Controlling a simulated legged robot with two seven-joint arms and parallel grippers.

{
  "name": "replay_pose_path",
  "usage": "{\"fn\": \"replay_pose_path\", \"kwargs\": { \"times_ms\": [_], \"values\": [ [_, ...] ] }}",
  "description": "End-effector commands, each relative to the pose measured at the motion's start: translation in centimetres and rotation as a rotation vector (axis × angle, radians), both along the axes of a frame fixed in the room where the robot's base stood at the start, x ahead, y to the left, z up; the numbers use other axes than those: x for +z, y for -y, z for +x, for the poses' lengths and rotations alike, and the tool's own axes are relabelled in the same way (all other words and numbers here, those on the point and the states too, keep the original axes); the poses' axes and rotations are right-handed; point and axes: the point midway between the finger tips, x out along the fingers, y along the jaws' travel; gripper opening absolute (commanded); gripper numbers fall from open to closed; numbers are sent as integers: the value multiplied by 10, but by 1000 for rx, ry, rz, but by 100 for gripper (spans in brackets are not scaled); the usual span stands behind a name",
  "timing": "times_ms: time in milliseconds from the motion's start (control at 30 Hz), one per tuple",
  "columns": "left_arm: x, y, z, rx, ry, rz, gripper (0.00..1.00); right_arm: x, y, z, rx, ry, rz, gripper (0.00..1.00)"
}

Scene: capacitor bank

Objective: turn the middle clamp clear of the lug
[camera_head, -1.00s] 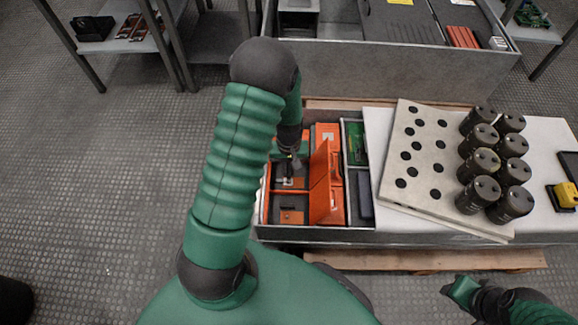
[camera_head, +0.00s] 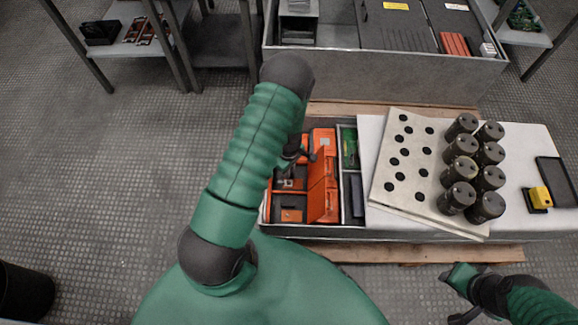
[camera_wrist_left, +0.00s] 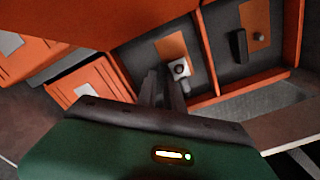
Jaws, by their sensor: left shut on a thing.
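The orange-walled case (camera_head: 322,205) stands open, with clamp stations on dark floors. My left gripper (camera_head: 289,160) reaches down into it and is partly hidden by my own arm. In the left wrist view its fingers (camera_wrist_left: 165,80) are close together at the middle station, beside a bolt on a pale metal lug (camera_wrist_left: 181,69) and a copper-coloured plate (camera_wrist_left: 171,46). The gripper is shut on the middle clamp, which the fingers mostly hide. A neighbouring station shows a black clamp (camera_wrist_left: 239,45) beside its bolt. My right gripper (camera_head: 462,285) is low at the right, away from the case.
Orange dividers (camera_wrist_left: 207,50) stand close around the left gripper. A pale plate with holes (camera_head: 403,160) and several dark capacitors (camera_head: 461,145) lie right of the case. A yellow block (camera_head: 541,197) is at the far right. A large grey bin (camera_head: 380,80) stands behind.

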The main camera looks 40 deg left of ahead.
Motion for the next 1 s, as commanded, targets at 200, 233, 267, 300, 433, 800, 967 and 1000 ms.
{"fn": "replay_pose_path", "kwargs": {
  "times_ms": [200, 233, 267, 300, 433, 800, 967, 1000],
  "values": [
    [4, 2, 0, 201, -2, -2, 0, 23, 0, 0, 0, 0, 0, 36],
    [4, 2, 0, 229, -3, -2, 0, 25, 0, 0, 0, 0, 0, 36],
    [4, 2, 0, 256, -3, -2, 0, 27, 0, 0, 0, 0, 0, 36],
    [4, 2, 0, 292, -2, -2, 0, 30, 0, 0, 0, 0, 0, 36],
    [3, 1, 0, 399, -1, -2, 0, 37, 0, 0, 0, 0, 0, 36],
    [1, 2, 1, 605, -1, -2, 0, 50, 0, 0, 0, 0, 0, 36],
    [0, 2, 1, 641, 0, -2, 0, 52, 0, 0, 0, 0, 0, 36],
    [0, 2, 1, 646, 0, -2, 0, 52, 0, 0, 0, 0, 0, 36]
  ]
}}
